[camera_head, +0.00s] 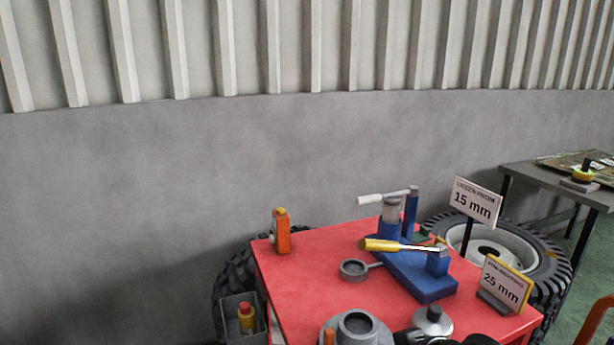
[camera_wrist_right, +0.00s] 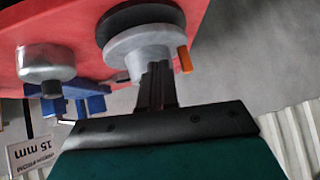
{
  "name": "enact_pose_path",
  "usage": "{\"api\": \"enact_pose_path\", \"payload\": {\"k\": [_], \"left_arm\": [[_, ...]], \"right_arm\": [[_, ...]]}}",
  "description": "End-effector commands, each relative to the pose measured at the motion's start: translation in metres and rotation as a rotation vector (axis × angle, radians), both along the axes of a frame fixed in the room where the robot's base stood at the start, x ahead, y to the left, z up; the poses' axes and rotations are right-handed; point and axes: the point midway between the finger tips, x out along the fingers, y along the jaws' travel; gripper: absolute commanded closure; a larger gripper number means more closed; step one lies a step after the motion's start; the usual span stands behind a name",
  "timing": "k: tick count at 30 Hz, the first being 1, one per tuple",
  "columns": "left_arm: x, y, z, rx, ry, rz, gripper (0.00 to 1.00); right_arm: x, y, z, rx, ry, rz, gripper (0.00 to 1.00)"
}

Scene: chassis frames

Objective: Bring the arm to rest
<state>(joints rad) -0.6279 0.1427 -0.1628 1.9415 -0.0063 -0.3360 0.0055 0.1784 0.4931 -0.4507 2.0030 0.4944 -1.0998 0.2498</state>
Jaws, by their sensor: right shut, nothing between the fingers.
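My right gripper (camera_wrist_right: 157,85) shows in the wrist view with its dark fingers together and nothing between them. Its fingertips are close to a grey round part with a black disc (camera_wrist_right: 148,42) and an orange tab; I cannot tell whether they touch it. In the head view, dark shapes at the bottom edge may be part of my right arm, but they are mostly cut off. My left gripper is in neither view.
The red table (camera_head: 315,290) holds a blue press fixture (camera_head: 412,275), a yellow-handled tool (camera_head: 380,245), an orange bottle (camera_head: 281,235), a silver lidded pot (camera_head: 432,322) and a 25 mm sign (camera_head: 504,284). Tires stand behind it. A grey side table (camera_head: 540,176) is at right.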

Motion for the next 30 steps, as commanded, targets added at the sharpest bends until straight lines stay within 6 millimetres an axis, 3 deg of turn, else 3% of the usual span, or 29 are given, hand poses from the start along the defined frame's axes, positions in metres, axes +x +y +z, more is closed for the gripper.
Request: {"api": "enact_pose_path", "payload": {"k": [1,9,20,21,30], "left_arm": [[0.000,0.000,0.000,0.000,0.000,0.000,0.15],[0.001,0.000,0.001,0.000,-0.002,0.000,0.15],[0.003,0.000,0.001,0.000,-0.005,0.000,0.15],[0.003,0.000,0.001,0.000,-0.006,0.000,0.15],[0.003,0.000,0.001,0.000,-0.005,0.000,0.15]], "right_arm": [[-0.025,0.004,-0.011,-0.011,0.034,-0.002,1.00],[-0.130,-0.022,-0.044,-0.141,0.202,-0.093,1.00],[-0.238,-0.073,-0.054,-0.295,0.438,-0.239,1.00],[-0.226,-0.071,-0.061,-0.286,0.399,-0.232,1.00],[-0.185,-0.059,-0.099,-0.220,0.182,-0.227,1.00]]}}
